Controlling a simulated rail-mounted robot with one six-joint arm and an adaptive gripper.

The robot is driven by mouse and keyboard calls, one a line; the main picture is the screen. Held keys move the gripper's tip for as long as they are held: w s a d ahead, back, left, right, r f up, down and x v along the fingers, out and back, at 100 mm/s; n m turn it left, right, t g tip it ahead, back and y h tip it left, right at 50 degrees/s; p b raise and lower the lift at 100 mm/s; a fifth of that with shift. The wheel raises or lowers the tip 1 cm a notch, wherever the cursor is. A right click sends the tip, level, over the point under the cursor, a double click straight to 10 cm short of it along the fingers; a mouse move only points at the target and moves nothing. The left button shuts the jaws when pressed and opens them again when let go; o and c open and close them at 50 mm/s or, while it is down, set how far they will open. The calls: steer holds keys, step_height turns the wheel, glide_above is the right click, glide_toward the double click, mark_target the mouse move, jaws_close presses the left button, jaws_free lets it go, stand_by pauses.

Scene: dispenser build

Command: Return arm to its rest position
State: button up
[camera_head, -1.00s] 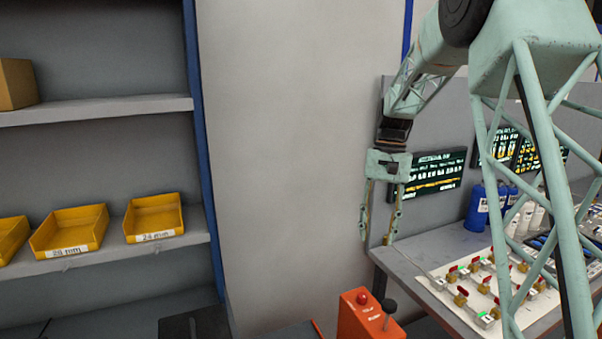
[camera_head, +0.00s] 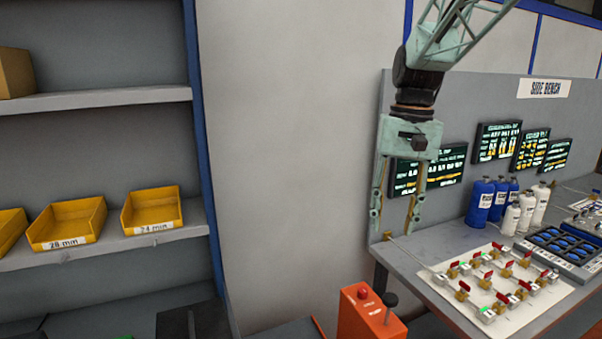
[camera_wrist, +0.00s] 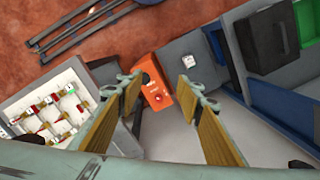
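My gripper (camera_head: 395,220) hangs with its fingers pointing down in the head view, in front of the side bench's back panel and near the bench's left end. Its two fingers are spread apart with nothing between them. In the wrist view the gripper (camera_wrist: 160,84) also shows open and empty, with tan pads on the inner faces. An orange control box (camera_head: 368,318) with a red button and a dark lever stands below it in the head view. The same box (camera_wrist: 157,92) appears between the fingertips in the wrist view, well beyond them.
The side bench (camera_head: 405,258) holds a white board (camera_head: 545,310) of red-handled valves, blue bottles (camera_head: 480,203), white bottles (camera_head: 511,220) and a dark tray (camera_head: 550,250). Screens (camera_head: 497,142) hang behind. A shelf (camera_head: 110,250) with yellow bins (camera_head: 68,223) stands left. Bare wall lies between.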

steer(key=s+r+n+t+b, duration=0.1)
steer(key=s+r+t+b, duration=0.15)
steer(key=s, duration=1.75)
steer(key=s+f+t+b, duration=0.1)
steer(key=s+f, duration=0.2)
steer(key=s, duration=0.5)
steer(key=s+f+n+t+b, duration=0.1)
steer(key=s+f+b, duration=0.1)
steer(key=s, duration=0.7)
steer(key=shift+s+a+f+h, duration=0.2)
steer(key=shift+f+h, duration=0.1)
steer(key=shift+f, duration=0.15)
